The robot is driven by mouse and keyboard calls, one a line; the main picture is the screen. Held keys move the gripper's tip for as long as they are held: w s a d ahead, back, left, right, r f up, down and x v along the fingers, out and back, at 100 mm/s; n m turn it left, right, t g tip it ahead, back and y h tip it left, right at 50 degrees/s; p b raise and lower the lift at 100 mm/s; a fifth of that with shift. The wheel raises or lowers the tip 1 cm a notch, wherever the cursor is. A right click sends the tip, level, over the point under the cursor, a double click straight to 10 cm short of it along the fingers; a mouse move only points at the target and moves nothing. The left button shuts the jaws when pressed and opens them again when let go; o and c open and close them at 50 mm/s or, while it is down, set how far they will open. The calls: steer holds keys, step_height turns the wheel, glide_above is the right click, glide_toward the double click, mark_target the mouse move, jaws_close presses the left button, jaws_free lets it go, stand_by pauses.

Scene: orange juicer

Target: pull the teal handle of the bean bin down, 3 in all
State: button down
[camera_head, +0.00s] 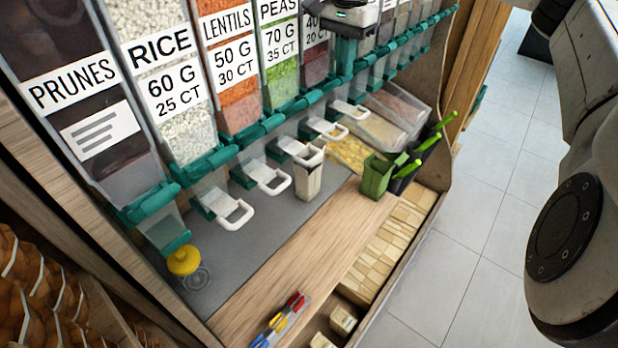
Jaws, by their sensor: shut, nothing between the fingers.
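A row of clear bins with teal housings runs along the shelf. A bin with dark red contents (315,62) stands right of the peas; its name is hidden, and only part of its price label shows. A teal upright piece (345,52) shows beside it, just below my gripper (350,18) at the top of the picture. My gripper is shut with nothing held. Its fingertips are not clear, and I cannot tell whether it touches the teal piece. White loop handles (326,128) stick out below the bins.
A pale paper bag (308,175) stands under the chutes. A green container (378,176) and green-handled scoops (432,142) stand to its right. A yellow-lidded jar (185,263) is at left, and coloured pens (280,320) lie on the wooden ledge. Open tiled floor (480,230) lies right.

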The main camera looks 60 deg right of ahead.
mark_target(347, 77)
steer(key=shift+s+a+f+b, duration=0.15)
steer(key=shift+f+b, duration=0.35)
steer(key=shift+f, duration=0.35)
steer(key=shift+s+d+f+b, duration=0.1)
steer(key=shift+s+f+b, duration=0.1)
steer(key=shift+f+b, duration=0.5)
steer(key=shift+s+a+f+b, duration=0.15)
steer(key=shift+f+b, duration=0.2)
steer(key=shift+f, duration=0.65)
steer(key=shift+r, duration=0.25)
steer(key=shift+w+d+r+p, duration=0.1)
steer(key=shift+w+r+p, duration=0.05)
steer(key=shift+r+p, duration=0.75)
steer(key=shift+w+d+r+p, duration=0.1)
steer(key=shift+w+r+p, duration=0.1)
steer(key=shift+r+p, duration=0.7)
steer(key=shift+w+r+p, duration=0.15)
steer(key=shift+r+p, duration=0.35)
steer(key=shift+r, duration=0.8)
steer(key=s+r+p, duration=0.2)
steer(key=s+r, duration=0.2)
steer(key=r, duration=0.1)
steer(key=shift+a, duration=0.45)
